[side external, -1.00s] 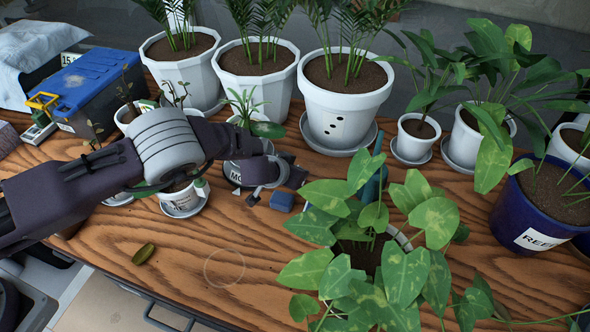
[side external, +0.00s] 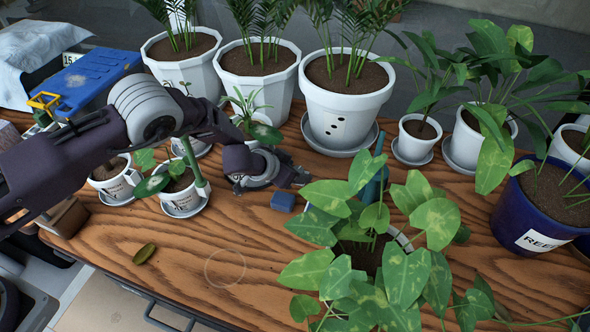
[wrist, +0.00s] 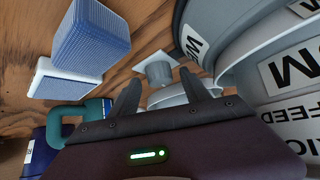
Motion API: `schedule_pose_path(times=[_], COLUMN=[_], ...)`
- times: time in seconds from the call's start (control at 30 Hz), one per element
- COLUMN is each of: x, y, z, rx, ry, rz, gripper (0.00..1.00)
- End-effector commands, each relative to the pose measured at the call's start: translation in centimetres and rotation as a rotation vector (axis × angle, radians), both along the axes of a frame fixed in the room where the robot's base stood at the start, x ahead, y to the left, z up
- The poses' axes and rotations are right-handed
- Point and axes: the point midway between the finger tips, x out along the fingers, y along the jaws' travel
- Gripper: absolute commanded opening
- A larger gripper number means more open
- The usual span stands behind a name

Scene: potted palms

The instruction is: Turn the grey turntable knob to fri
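The grey turntable (wrist: 228,40) shows in the wrist view as a curved rim with white letter labels, only partly in frame. A small grey knob (wrist: 157,68) with a squarish end sticks out beside it, in front of my fingers. My gripper (wrist: 163,92) has its two dark fingers apart, one on each side of the knob's grey base; I cannot tell whether they touch it. In the side view my gripper (side external: 292,177) is low over the table beside the small potted plant, and it hides the knob and most of the turntable. The label "fri" is not readable.
A blue block (side external: 283,201) lies just right of my gripper; blue-and-white blocks (wrist: 90,42) show in the wrist view. A leafy plant (side external: 375,255) stands to the right, white palm pots (side external: 345,105) behind, small pots (side external: 183,196) to the left.

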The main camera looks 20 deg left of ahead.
Motion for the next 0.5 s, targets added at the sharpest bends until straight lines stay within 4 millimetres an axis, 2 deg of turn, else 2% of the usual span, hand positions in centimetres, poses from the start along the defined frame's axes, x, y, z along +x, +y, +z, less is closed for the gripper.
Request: schedule_pose_path(times=[0.2, 0.5], x=[-0.3, -3.7], y=[0.1, 1.7], z=[0.4, 4.2], rx=[0.0, 0.0], ry=[0.001, 0.0], rz=[0.0, 0.001], gripper=[0.55, 0.55])
